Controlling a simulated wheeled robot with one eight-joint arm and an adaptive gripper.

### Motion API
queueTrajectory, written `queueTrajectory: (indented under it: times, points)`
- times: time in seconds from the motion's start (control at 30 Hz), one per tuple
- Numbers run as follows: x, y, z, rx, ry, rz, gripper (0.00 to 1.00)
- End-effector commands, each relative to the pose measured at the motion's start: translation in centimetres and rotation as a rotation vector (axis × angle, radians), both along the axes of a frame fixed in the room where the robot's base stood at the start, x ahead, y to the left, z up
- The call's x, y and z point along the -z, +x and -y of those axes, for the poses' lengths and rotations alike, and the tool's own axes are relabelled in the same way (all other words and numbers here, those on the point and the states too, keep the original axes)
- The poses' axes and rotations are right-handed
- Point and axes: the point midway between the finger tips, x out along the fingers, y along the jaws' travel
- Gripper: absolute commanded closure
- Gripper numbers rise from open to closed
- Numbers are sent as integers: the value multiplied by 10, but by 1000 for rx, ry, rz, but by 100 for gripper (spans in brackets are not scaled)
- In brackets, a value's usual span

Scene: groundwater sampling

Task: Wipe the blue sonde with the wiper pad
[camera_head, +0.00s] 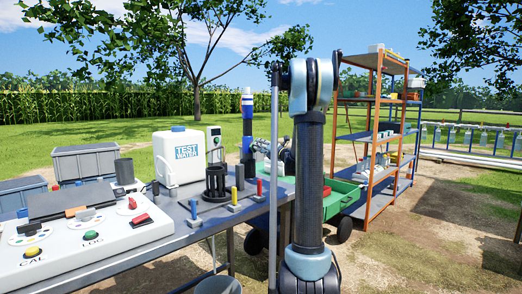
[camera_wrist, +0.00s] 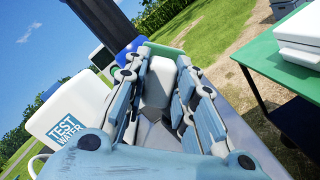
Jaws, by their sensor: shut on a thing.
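The blue sonde (camera_head: 247,130) stands upright at the far end of the grey table, a tall blue tube with a white band near its top. My gripper (camera_head: 260,147) is just to its right in the head view, partly hidden by my arm. In the wrist view, my gripper (camera_wrist: 158,92) has its fingers on both sides of a pale block, which looks like the wiper pad (camera_wrist: 158,86). A blue rounded part, apparently the sonde (camera_wrist: 134,46), shows just beyond the fingertips. I cannot tell whether the pad touches it.
A white TEST WATER jug (camera_head: 180,155) stands on the table (camera_head: 185,240). Black round holders (camera_head: 216,182) and small stands with coloured pegs are near it. A green cart (camera_head: 343,197) and an orange-framed shelf (camera_head: 375,145) stand at the right. Open grass lies behind.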

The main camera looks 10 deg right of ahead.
Motion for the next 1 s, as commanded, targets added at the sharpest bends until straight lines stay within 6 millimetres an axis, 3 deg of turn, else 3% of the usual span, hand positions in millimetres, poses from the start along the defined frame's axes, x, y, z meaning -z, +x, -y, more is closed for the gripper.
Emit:
queueTrajectory:
  times: [1.0]
  points:
    - [0, 13, -10, 0, 0, 0, 95]
